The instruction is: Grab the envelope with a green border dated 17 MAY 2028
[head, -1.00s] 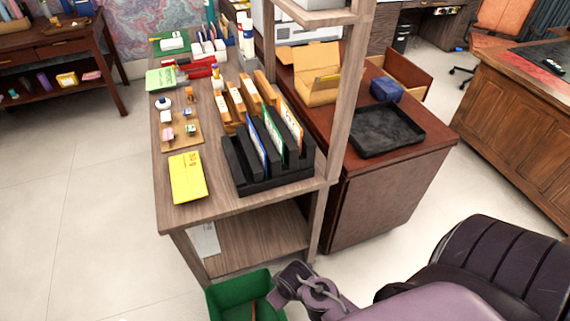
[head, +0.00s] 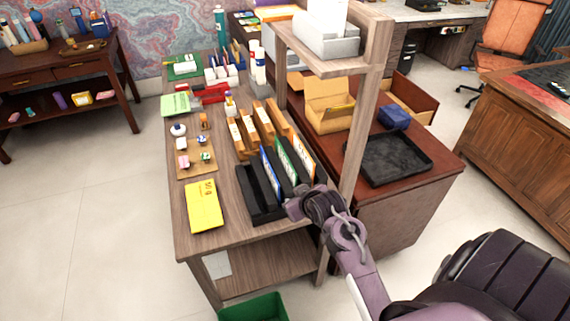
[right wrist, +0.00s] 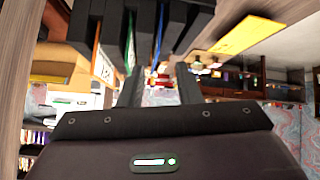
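The green-bordered envelope (head: 286,164) stands upright in the black slotted holder (head: 262,213) on the wooden desk, between a blue-bordered envelope (head: 270,172) and an orange-bordered envelope (head: 303,157). Its date is too small to read. In the right wrist view the green edge (right wrist: 129,46) shows between the dark dividers, beyond the fingers. My right gripper (right wrist: 158,88) is open, with its two fingers apart and no envelope between them. In the head view the right wrist is at the holder's near right corner, and its fingers are hard to make out. My left gripper is out of view.
A wooden shelf post (head: 358,135) rises close to the right of the holder. A yellow envelope (head: 204,206) lies flat to its left. A wooden slotted rack (head: 262,128) stands behind it. A green bin (head: 254,308) is below the desk's front edge.

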